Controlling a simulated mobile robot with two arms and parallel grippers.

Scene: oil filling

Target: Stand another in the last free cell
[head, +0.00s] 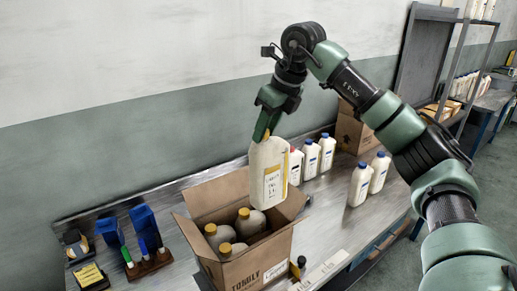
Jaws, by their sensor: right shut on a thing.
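My right gripper (266,128) is shut on the top of a cream bottle (268,175) with a label. It holds the bottle roughly upright above the far right part of an open cardboard box (262,271). Three bottles with yellow caps stand in the box: one at the back (251,220), one at the left (219,236) and one at the front (232,250). The dark inside of the box shows to the right of them. The held bottle's lower end is near the box's back rim; I cannot tell whether it is inside. My left gripper is not in view.
White bottles with blue caps (361,184) stand on the metal bench (325,215) behind and right of the box. A closed carton (357,130) is at the back. Blue holders (146,226) and a marker rack (150,263) are at the left.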

